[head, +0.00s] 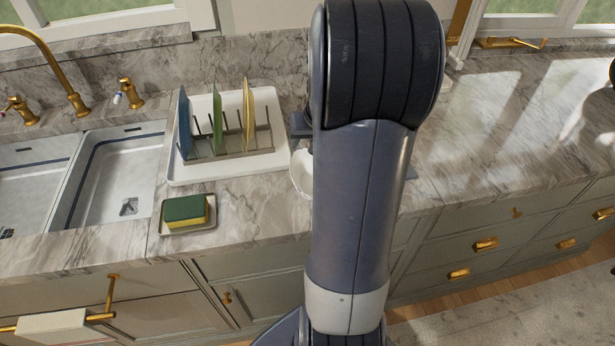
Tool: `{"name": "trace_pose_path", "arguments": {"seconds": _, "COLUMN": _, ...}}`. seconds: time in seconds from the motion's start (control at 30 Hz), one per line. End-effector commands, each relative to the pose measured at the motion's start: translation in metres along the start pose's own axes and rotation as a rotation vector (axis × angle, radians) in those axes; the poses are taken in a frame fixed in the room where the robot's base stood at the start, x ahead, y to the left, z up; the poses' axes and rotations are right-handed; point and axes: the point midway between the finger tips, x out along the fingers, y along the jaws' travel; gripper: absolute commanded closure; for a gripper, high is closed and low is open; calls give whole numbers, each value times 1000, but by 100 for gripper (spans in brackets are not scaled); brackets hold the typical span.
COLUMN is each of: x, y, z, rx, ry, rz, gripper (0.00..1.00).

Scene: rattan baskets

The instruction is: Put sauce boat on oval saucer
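A white rounded dish (301,174) shows at the left edge of my arm on the counter. Most of it is hidden behind the arm, so I cannot tell whether it is the sauce boat or the oval saucer. A small dark part at the arm's left side may belong to my wrist or gripper. My fingertips are hidden behind the arm, and I cannot see whether they hold anything.
A white dish rack tray (228,172) with several upright plates stands left of the arm. In front of it lies a sponge (186,211) on a small tray. A double sink (117,178) and brass taps are at the left. The counter (480,140) at the right is clear.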

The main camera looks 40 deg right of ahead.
Motion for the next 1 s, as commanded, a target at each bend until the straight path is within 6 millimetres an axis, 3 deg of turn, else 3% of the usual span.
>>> {"name": "trace_pose_path", "arguments": {"seconds": 0.2, "x": 24, "y": 0, "z": 1, "rx": 0, "ry": -3, "rz": 0, "gripper": 64}}
{"name": "trace_pose_path", "arguments": {"seconds": 0.5, "x": 28, "y": 0, "z": 1, "rx": -1, "ry": 0, "rz": 2, "gripper": 64}}
{"name": "trace_pose_path", "arguments": {"seconds": 0.93, "x": 28, "y": 0, "z": 1, "rx": -1, "ry": -1, "rz": 1, "gripper": 98}}
{"name": "trace_pose_path", "arguments": {"seconds": 1.0, "x": 28, "y": 0, "z": 1, "rx": -1, "ry": -1, "rz": 1, "gripper": 100}}
